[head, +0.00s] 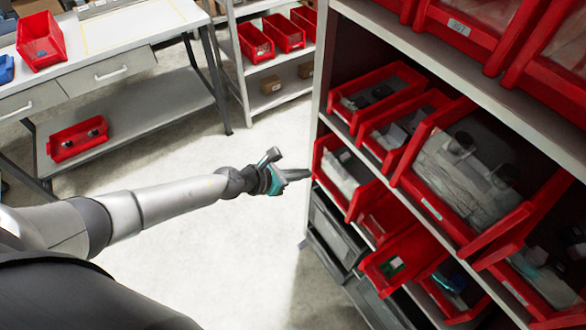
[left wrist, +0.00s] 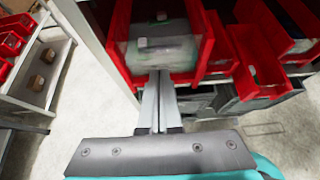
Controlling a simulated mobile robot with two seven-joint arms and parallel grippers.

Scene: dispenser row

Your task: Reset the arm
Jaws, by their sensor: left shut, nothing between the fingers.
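My left arm reaches from the lower left across the head view. Its left gripper (head: 306,174) is at the left edge of the shelf rack, level with a red bin (head: 332,180) that holds clear-wrapped contents. In the left wrist view the left gripper (left wrist: 158,75) has its two fingers side by side, shut and empty. The fingertips are close in front of a red bin (left wrist: 206,60) with a clear package inside; I cannot tell whether they touch it. My right gripper does not show.
The rack (head: 318,110) on the right holds several red bins and grey bins below. A workbench (head: 120,30) with a red bin (head: 40,42) stands at the upper left. A second shelf (head: 270,98) stands behind. Pale floor (head: 190,260) is clear between them.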

